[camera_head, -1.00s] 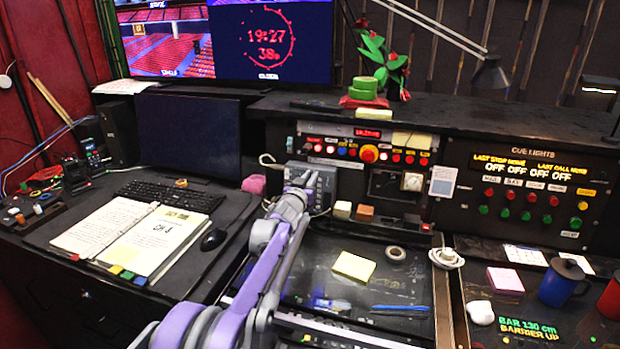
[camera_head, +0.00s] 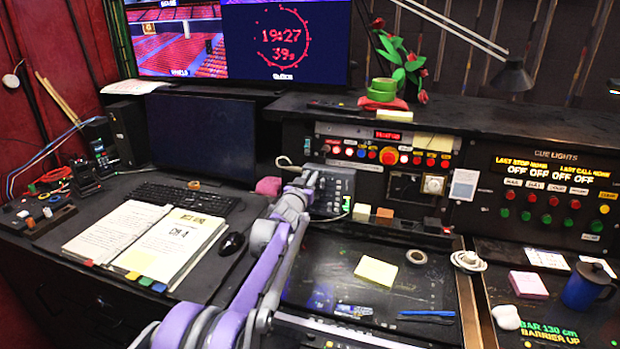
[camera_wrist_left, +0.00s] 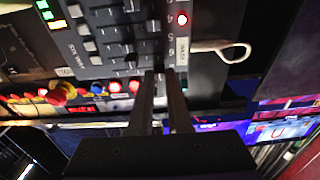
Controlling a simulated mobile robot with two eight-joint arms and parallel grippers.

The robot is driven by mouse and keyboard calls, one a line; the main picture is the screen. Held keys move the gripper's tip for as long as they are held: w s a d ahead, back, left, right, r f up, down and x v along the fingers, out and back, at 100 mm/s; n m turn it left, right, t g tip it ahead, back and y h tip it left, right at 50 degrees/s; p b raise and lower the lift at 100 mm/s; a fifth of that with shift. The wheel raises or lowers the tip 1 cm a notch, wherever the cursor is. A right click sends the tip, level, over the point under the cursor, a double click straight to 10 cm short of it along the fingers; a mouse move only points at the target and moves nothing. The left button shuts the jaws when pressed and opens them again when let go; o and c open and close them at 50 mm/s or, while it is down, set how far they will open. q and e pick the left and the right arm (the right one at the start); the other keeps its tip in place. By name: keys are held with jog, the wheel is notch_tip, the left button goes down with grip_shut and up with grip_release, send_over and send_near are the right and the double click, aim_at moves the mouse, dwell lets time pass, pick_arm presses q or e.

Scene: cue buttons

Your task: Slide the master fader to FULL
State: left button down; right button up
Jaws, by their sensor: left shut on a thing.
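A small grey fader console (camera_head: 332,192) stands at the back of the desk, below the red-lit button panel. My left gripper (camera_head: 308,180) is at this console, and its arm hides part of it. In the left wrist view the console (camera_wrist_left: 105,40) shows rows of fader caps, with a small white label at its edge. My left gripper (camera_wrist_left: 165,74) is shut there with its fingertips at the console's edge row, by that label. The thing between the fingers is mostly hidden, apparently a fader cap. My right gripper is not in view.
The button panel (camera_head: 385,150) with a red mushroom button (camera_head: 389,156) rises right behind the console. A pink lump (camera_head: 268,186) sits left of it. A cream block (camera_head: 361,212) and an orange block (camera_head: 384,214) sit right of it. A yellow note pad (camera_head: 376,271) lies in front.

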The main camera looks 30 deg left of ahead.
pick_arm(q)
jog(key=shift+a, duration=0.2)
jog(key=c, duration=0.8)
grip_release()
jog(key=shift+s+a, duration=0.1)
jog(key=shift+c, duration=0.2)
jog(key=v, duration=1)
jog(key=shift+s+d+b, duration=0.25)
jog(key=shift+s+b, duration=0.05)
jog(key=shift+b, duration=0.1)
